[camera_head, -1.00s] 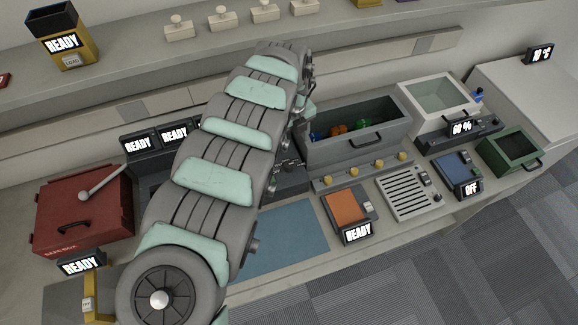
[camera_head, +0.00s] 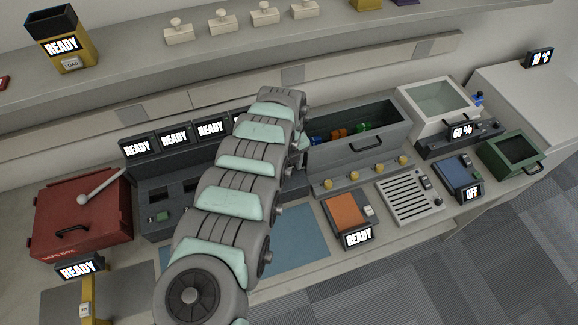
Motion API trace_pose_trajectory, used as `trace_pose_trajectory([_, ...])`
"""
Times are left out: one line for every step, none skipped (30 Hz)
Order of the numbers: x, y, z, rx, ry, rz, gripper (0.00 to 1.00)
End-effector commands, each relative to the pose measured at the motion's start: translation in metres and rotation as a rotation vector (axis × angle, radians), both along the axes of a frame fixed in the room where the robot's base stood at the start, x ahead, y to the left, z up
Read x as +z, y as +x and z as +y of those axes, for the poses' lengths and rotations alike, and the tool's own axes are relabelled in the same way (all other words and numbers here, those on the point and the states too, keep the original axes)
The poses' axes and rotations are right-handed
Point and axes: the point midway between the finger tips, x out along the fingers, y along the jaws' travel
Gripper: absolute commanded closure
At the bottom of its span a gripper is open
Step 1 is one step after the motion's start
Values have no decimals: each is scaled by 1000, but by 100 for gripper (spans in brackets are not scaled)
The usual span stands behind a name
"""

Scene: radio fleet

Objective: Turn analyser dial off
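No label in the head view names the analyser, and I cannot tell which control is its dial. A dark grey console (camera_head: 153,190) with several READY screens stands left of centre, its right part hidden behind my arm. A blue-topped unit (camera_head: 455,172) on the right has a screen (camera_head: 473,193) reading OFF. An orange-topped unit (camera_head: 346,211) has a screen reading READY. A dark unit (camera_head: 438,146) at the right has a screen reading 60 %. My arm crosses the middle of the bench; my gripper is hidden behind it.
A red safe box (camera_head: 60,215) with a lever stands at the left. A grey open bin (camera_head: 355,150) holds coloured items, above a strip with several yellow knobs (camera_head: 353,175). A slatted grey unit (camera_head: 405,197) and a green bin (camera_head: 505,160) stand to the right. A blue mat (camera_head: 300,240) looks bare.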

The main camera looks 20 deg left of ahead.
Motion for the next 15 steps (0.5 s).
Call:
trace_pose_trajectory([-1,0,0,0,0,0,48])
trace_pose_trajectory([-1,0,0,0,0,0,48])
trace_pose_trajectory([-1,0,0,0,0,0,48])
trace_pose_trajectory([-1,0,0,0,0,0,48])
trace_pose_trajectory([-1,0,0,0,0,0,48])
trace_pose_trajectory([-1,0,0,0,0,-1,48])
trace_pose_trajectory([-1,0,0,0,0,0,48])
trace_pose_trajectory([-1,0,0,-1,0,0,49])
trace_pose_trajectory([-1,0,0,0,-1,-1,53])
trace_pose_trajectory([-1,0,0,0,-1,-1,55])
trace_pose_trajectory([-1,0,0,0,-1,-1,58])
trace_pose_trajectory([-1,0,-1,0,-1,-1,61])
trace_pose_trajectory([-1,0,-1,0,-1,-1,63])
trace_pose_trajectory([-1,0,-1,0,-1,-1,66])
trace_pose_trajectory([-1,0,-1,0,-1,-1,69])
